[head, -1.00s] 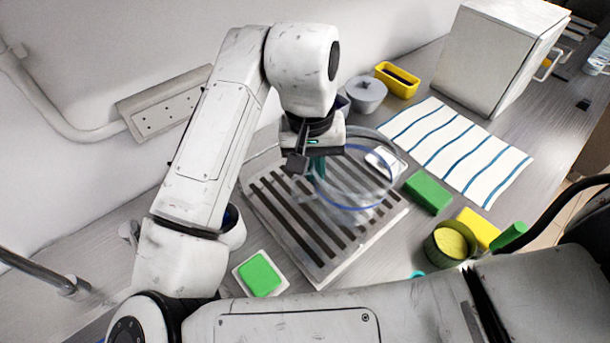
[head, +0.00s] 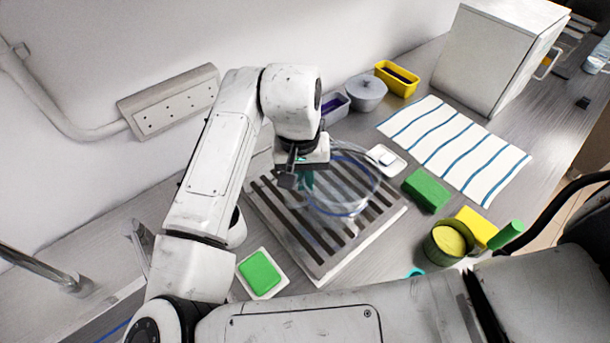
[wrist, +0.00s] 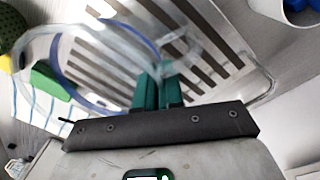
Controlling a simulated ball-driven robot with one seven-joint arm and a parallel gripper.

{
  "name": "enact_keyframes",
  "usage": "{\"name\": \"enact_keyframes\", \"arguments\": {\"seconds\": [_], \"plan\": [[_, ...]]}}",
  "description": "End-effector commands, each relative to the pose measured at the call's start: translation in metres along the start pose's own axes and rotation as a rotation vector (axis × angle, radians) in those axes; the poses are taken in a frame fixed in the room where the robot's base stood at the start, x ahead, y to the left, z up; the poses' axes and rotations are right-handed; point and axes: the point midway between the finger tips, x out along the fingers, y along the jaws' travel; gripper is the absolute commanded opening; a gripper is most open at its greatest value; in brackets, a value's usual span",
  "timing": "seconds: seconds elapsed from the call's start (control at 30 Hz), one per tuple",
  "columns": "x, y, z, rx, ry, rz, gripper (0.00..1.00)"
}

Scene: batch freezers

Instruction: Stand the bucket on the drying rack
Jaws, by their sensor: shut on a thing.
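The bucket (head: 343,184) is clear, with a blue ring, and hangs or stands over the drying rack; I cannot tell if its base touches. The drying rack (head: 322,273) is a pale tray with dark slots on the counter. My gripper (head: 305,181) is shut on the bucket's left side in the head view. In the wrist view, the teal fingers (wrist: 157,88) close on the near edge of the bucket (wrist: 95,103), with the slotted rack (wrist: 190,45) beyond it.
A green sponge on a white dish (head: 260,273) lies left of the rack. A green block (head: 426,190), a yellow block (head: 477,227) and a green pot (head: 450,243) stand to the right. A striped cloth (head: 455,150) and several containers lie behind.

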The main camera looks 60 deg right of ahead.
Motion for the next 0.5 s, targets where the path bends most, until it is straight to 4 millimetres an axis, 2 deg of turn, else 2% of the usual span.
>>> {"name": "enact_keyframes", "arguments": {"seconds": [0.03,0.07,0.3,0.5], "plan": [[0.0024,-0.0001,0.0000,-0.001,0.000,0.001,0.00],[0.0014,-0.0002,0.0001,0.000,0.000,0.000,0.10],[0.0011,-0.0001,0.0001,-0.001,0.000,0.000,0.33],[0.0008,-0.0001,0.0001,-0.001,0.000,0.000,0.33]]}}
